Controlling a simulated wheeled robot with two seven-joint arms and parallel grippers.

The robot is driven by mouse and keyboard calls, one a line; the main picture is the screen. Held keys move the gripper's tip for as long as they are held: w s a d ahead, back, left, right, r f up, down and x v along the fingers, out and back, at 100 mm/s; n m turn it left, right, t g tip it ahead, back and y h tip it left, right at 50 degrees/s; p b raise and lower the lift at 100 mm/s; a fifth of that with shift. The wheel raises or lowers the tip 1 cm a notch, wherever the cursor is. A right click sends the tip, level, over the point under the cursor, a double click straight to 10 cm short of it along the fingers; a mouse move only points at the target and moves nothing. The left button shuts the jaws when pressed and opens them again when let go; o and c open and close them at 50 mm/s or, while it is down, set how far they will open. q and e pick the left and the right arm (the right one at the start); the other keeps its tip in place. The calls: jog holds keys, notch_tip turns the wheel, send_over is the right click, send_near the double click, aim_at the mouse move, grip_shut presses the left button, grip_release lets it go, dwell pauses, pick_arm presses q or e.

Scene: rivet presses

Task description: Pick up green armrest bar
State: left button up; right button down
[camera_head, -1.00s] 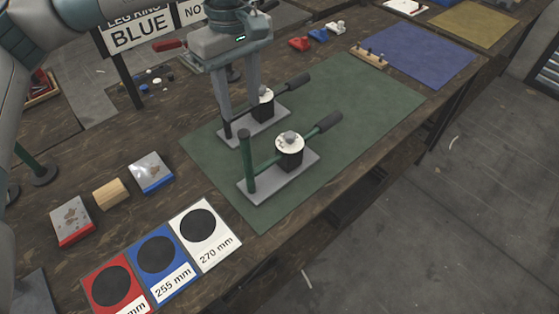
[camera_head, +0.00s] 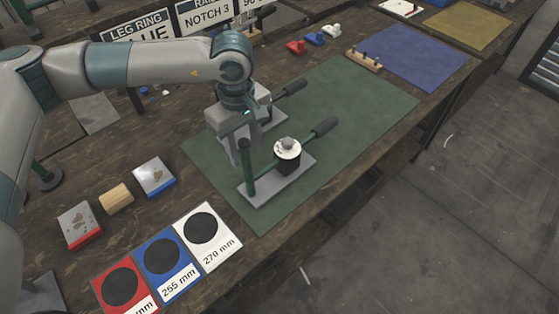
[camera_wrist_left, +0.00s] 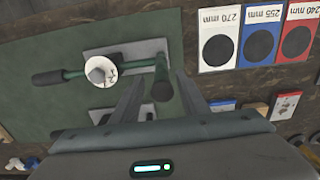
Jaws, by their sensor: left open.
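A green bar (camera_head: 264,167) with a dark grip lies across the nearer press, on a light grey base plate (camera_head: 285,188). At its left end stands an upright green post (camera_head: 248,172). The bar also shows in the left wrist view (camera_wrist_left: 134,67), running left from the post's dark top (camera_wrist_left: 162,91). My left gripper (camera_head: 242,156) is open, its fingers pointing down just beside and behind the post. In the left wrist view the post's top shows between the open fingers (camera_wrist_left: 160,78); I cannot tell whether they touch it. My right gripper is not in view.
A second press with a dark handle (camera_head: 290,88) stands behind, partly hidden by my arm. Red, blue and white marked cards (camera_head: 205,228) lie at the front left. Small blocks (camera_head: 116,196) lie at left. The green mat (camera_head: 365,100) is clear to the right.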

aim_at(247, 165)
pick_arm(q)
jog(key=shift+f, duration=0.25)
jog(key=shift+s+f+p, duration=0.2)
jog(key=shift+f+p, duration=0.3)
jog(key=shift+p, duration=0.2)
notch_tip(247, 165, down, 4)
jog(key=shift+s+d+r+p, duration=0.1)
jog(key=shift+s+r+p, duration=0.05)
jog(key=shift+p, duration=0.9)
jog(key=shift+f, duration=0.25)
jog(key=shift+r, duration=0.1)
grip_shut()
